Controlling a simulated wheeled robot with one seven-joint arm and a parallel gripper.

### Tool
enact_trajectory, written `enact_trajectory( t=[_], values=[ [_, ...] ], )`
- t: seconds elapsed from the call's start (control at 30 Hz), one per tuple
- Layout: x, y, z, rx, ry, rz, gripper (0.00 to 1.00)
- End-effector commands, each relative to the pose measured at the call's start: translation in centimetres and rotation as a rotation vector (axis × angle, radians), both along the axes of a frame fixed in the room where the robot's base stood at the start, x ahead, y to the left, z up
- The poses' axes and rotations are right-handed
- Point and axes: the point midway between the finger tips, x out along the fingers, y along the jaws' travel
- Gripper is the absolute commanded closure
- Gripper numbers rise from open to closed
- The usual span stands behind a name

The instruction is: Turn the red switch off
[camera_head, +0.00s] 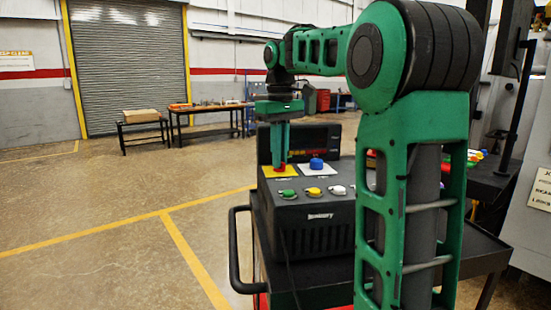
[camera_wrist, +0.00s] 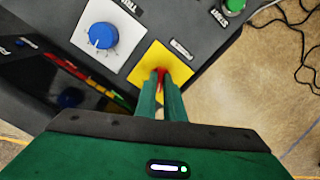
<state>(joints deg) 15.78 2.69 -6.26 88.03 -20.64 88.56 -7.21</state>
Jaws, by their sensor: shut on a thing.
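The red switch (camera_head: 281,166) stands on a yellow plate (camera_head: 269,171) on the sloped top of a dark control box (camera_head: 318,212). In the wrist view the red switch (camera_wrist: 161,72) shows between the green fingertips, with the yellow plate (camera_wrist: 179,65) around it. My gripper (camera_head: 280,160) points down from above and its fingers are shut on the red switch. The fingertips also show in the wrist view (camera_wrist: 162,84). The fingers hide much of the switch, so its exact angle is hard to tell.
A blue knob (camera_head: 317,163) on a white plate stands right beside the yellow plate. Green (camera_head: 287,194), yellow (camera_head: 312,191) and white (camera_head: 337,190) buttons line the front. The box sits on a dark cart with a handle (camera_head: 238,250). Open floor lies to the left.

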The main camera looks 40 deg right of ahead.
Motion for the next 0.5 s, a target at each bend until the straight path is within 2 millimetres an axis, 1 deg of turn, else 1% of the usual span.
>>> enact_trajectory(
  t=[0.23, 0.27, 0.3, 0.33, 0.5],
  values=[
    [0.17, 0.09, 0.09, 0.0, -0.006, 0.004, 1.0],
    [0.17, 0.09, 0.09, 0.0, -0.006, 0.004, 0.87],
    [0.17, 0.09, 0.08, 0.0, -0.006, 0.004, 0.77],
    [0.15, 0.08, 0.08, 0.0, -0.005, 0.004, 0.73],
    [0.08, 0.03, 0.05, -0.001, -0.003, 0.002, 0.73]
  ],
)
